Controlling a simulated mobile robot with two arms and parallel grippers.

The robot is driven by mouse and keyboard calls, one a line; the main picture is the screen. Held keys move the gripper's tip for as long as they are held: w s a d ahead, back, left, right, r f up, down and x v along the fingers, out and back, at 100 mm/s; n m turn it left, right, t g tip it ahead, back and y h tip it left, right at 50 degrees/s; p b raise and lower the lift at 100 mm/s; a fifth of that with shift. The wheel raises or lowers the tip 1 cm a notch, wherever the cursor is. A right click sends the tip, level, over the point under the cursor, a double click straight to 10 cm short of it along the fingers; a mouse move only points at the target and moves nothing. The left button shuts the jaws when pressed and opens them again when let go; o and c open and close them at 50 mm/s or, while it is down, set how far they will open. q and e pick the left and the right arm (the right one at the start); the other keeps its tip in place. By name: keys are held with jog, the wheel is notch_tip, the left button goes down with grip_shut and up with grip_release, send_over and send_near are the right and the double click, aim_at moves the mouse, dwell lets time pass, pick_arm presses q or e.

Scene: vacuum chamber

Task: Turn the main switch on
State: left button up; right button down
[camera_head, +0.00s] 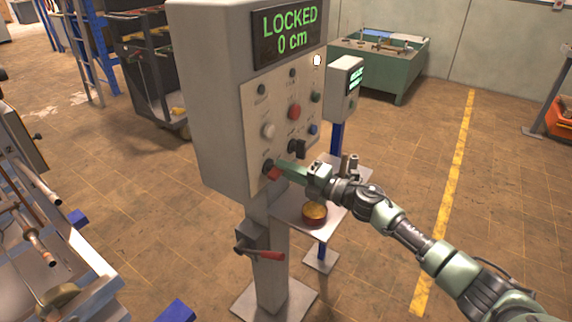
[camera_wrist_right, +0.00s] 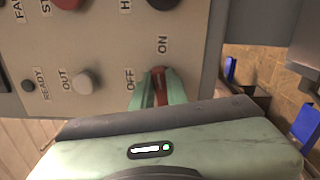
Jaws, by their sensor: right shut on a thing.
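The main switch (camera_head: 273,175) is a red handle low on the left of the grey control cabinet's panel. It also shows in the right wrist view (camera_wrist_right: 158,84), between labels reading OFF and ON. My right gripper (camera_head: 280,169) reaches in from the right with green fingers. In the right wrist view its two fingers (camera_wrist_right: 159,92) stand on either side of the red handle and are shut on it. The fingers hide part of the handle, so its exact setting is hard to tell. My left gripper is not in view.
The cabinet's display (camera_head: 288,32) reads LOCKED 0 cm. Several other buttons and knobs, including a red button (camera_head: 294,111) and a black knob (camera_head: 298,148), sit above the switch. A small shelf (camera_head: 290,212) holds a round yellow-topped item (camera_head: 315,213). A red-handled lever (camera_head: 262,254) sticks out below.

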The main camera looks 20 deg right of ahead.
jog(key=shift+f+m+p, duration=0.15)
jog(key=shift+m+p, duration=0.2)
jog(key=shift+m, duration=0.65)
jog(key=c, duration=1.4)
grip_release()
jog(key=b+v, duration=0.2)
jog(key=v, duration=0.5)
jog(key=shift+s+d+b, duration=0.3)
